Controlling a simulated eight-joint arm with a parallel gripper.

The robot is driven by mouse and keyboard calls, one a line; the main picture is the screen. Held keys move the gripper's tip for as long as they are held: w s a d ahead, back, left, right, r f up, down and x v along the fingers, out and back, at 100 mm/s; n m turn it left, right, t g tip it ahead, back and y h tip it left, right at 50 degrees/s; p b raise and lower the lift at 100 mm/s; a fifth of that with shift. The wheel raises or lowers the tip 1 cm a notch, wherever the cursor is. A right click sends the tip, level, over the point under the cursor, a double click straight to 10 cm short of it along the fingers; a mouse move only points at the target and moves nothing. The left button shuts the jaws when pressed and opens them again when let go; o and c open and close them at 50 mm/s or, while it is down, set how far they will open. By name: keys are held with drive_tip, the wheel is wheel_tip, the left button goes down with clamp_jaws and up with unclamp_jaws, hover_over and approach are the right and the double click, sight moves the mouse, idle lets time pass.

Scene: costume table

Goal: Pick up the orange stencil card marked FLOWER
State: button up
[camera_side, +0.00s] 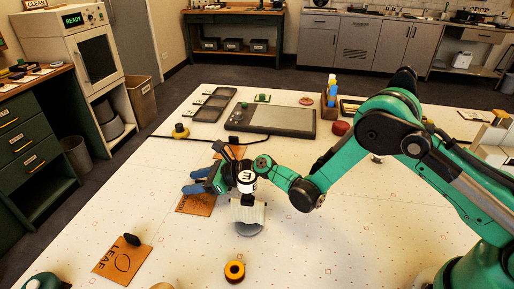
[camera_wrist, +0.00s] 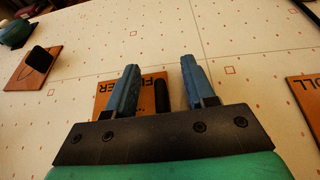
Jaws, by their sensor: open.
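The orange FLOWER stencil card (camera_wrist: 104,97) lies flat on the table, with a black upright grip (camera_wrist: 160,96) on it. My gripper (camera_wrist: 160,64) is open, its two blue fingers on either side of the black grip. The fingers and the gripper body hide part of the card and its lettering. In the side view, my gripper (camera_side: 190,182) is low over an orange card (camera_side: 195,205), whose marking I cannot read there. I cannot tell whether the fingers touch the card.
An orange LEAF card (camera_side: 112,264) with a black grip lies at the front left. Another orange card (camera_wrist: 308,92), lettering ending in "OLL", is at the right edge of the wrist view. A tape roll (camera_side: 235,271) is at the front. A grey board (camera_side: 268,121) lies behind my gripper.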

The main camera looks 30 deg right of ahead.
drive_tip(key=shift+w+a+f, duration=0.15)
drive_tip(key=shift+w+a, duration=0.15)
clamp_jaws()
idle(0.3)
